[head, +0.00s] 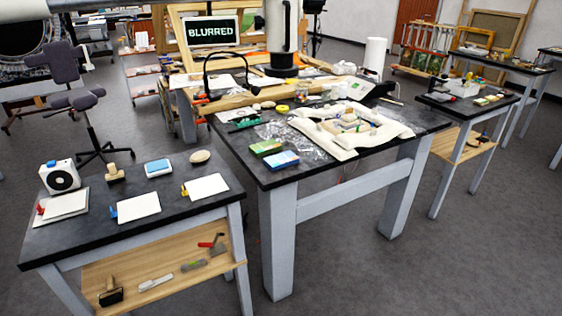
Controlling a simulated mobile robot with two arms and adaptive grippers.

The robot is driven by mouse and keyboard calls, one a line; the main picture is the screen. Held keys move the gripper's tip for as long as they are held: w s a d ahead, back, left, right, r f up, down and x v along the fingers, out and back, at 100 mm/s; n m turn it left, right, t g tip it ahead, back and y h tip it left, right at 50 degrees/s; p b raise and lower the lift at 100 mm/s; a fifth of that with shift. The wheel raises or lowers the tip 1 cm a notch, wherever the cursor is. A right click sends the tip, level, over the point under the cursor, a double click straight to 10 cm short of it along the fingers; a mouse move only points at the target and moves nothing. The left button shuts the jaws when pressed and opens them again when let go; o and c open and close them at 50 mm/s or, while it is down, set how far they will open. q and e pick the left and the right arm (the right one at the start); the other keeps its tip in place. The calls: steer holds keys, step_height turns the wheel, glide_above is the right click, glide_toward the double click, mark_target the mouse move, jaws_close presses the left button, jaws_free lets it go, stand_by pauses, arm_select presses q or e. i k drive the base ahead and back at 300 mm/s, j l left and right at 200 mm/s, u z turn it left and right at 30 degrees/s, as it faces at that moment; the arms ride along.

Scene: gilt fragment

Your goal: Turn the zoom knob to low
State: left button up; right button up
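No zoom knob can be made out, nor any knob setting. Neither of my grippers can be made out in the head view.
A dark-topped table (228,143) in the middle holds a white cushion (375,138), green and blue boxes and small items. A lower table (120,238) at front left holds white cards. An office chair (92,135) stands behind it. Grey floor (480,270) is clear at right.

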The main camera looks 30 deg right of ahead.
mark_target(259, 22)
steer(key=i+j+z, duration=0.1)
steer(key=j+z, duration=0.15)
steer(key=z, duration=0.25)
steer(key=j+z, duration=0.3)
steer(key=z, duration=0.2)
steer(key=i+l+u, duration=0.3)
steer(key=l, duration=0.35)
steer(key=i+l+u, duration=0.2)
steer(key=l, duration=0.15)
steer(key=i+l+u, duration=0.15)
steer(key=l, duration=0.25)
